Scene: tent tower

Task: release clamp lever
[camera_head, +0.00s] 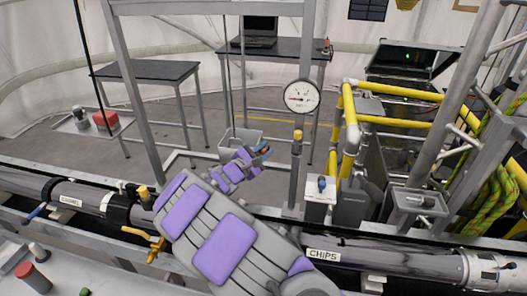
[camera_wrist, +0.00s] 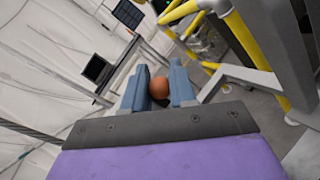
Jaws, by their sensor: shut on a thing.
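My gripper (camera_head: 260,152) is raised over the middle of the pipe, beyond my purple-padded arm. In the wrist view its two blue-grey fingers (camera_wrist: 159,90) are shut on a round orange-brown object (camera_wrist: 158,87). What this object belongs to is not shown. In the head view a yellow-orange lever (camera_head: 152,240) sits on the pipe left of my arm. A blue-handled lever (camera_head: 38,211) is farther left, by a dark clamp band. I cannot tell which of these is the clamp lever. My arm hides the middle of the pipe.
The grey pipe (camera_head: 400,256) runs across the front, with a CHIPS label. A pressure gauge (camera_head: 300,96) stands on a post behind it. Yellow pipework (camera_head: 349,120) rises at right. A light grey bin (camera_head: 240,140) is behind my gripper. A tray holds a red block (camera_head: 106,119).

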